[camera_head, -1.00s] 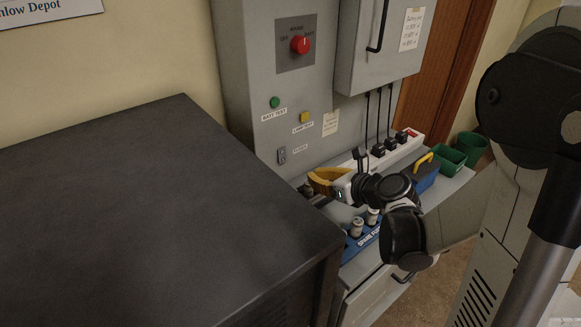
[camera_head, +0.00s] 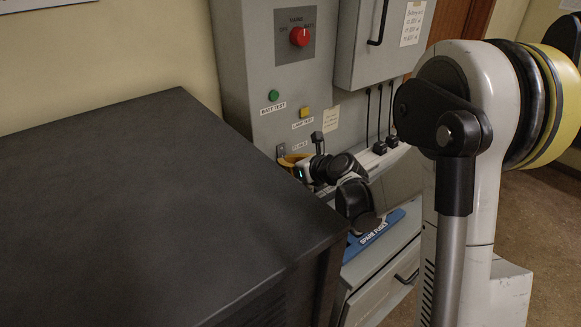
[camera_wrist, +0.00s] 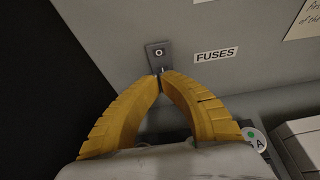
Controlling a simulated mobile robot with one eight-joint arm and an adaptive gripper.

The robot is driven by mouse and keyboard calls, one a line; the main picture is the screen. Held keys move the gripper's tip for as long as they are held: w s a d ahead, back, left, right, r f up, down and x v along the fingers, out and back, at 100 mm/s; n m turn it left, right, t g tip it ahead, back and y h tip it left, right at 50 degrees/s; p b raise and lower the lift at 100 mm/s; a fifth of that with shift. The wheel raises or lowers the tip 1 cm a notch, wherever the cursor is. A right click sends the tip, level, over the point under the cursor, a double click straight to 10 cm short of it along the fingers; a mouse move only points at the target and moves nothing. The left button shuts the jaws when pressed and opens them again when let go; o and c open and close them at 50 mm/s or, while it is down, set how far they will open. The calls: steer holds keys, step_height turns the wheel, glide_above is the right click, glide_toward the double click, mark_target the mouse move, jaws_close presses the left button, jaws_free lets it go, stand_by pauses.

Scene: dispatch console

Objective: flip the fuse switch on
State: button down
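The fuse switch (camera_wrist: 158,54) is a small grey plate on the grey panel beside the FUSES label (camera_wrist: 216,54). An O mark shows on its upper part. In the head view the switch (camera_head: 281,149) is partly covered by my gripper. My gripper (camera_wrist: 161,78) has yellow ribbed fingers, and their tips come together at the plate's lower end. The tips hide that end, so I cannot tell whether they touch the lever or how it is set. In the head view the yellow fingers (camera_head: 291,160) are just below and right of the plate.
A dark cabinet (camera_head: 150,200) fills the left foreground, close to my gripper. The panel carries a red knob (camera_head: 299,36), a green button (camera_head: 273,95) and a yellow button (camera_head: 305,113). A blue SPARE FUSES rack (camera_head: 380,232) lies below my wrist.

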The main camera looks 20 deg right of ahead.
steer(key=shift+w+a+f+b, duration=0.2)
steer(key=shift+w+b, duration=0.15)
steer(key=shift+w, duration=0.15)
steer(key=shift+r, duration=0.1)
steer(key=shift+r+p, duration=0.55)
steer(key=shift+r, duration=0.25)
steer(key=shift+s+d, duration=0.1)
